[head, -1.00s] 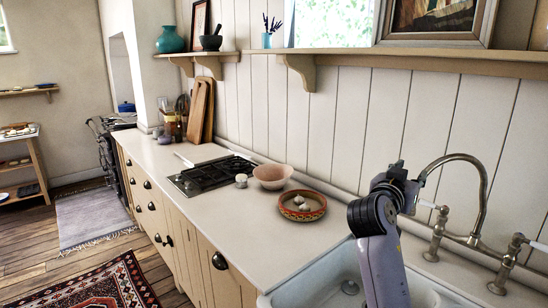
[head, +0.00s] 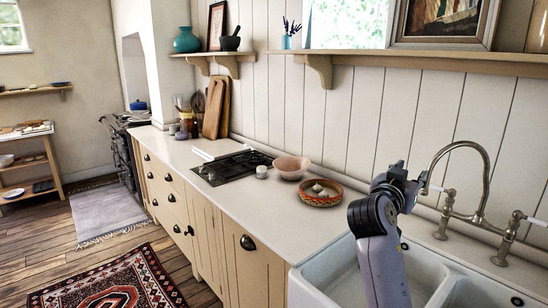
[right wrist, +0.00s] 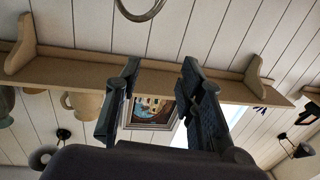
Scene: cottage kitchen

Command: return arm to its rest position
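My right arm (head: 381,262) rises from the bottom of the head view, in front of the white sink. My right gripper (head: 397,184) is at its top end, small and partly hidden by the wrist, with the tap just right of it in the picture. In the right wrist view my right gripper (right wrist: 158,88) has its two dark fingers spread apart, with nothing between them. Beyond them show a wall shelf (right wrist: 60,72) and a framed picture (right wrist: 150,112). My left gripper is in neither view.
The sink (head: 330,277) and the brass tap (head: 486,180) are beside my right arm. A patterned bowl (head: 321,198) with pale bulbs, a pink bowl (head: 291,167) and a black hob (head: 236,166) stand along the counter. The floor (head: 55,243) at left is open, with a red rug (head: 110,284).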

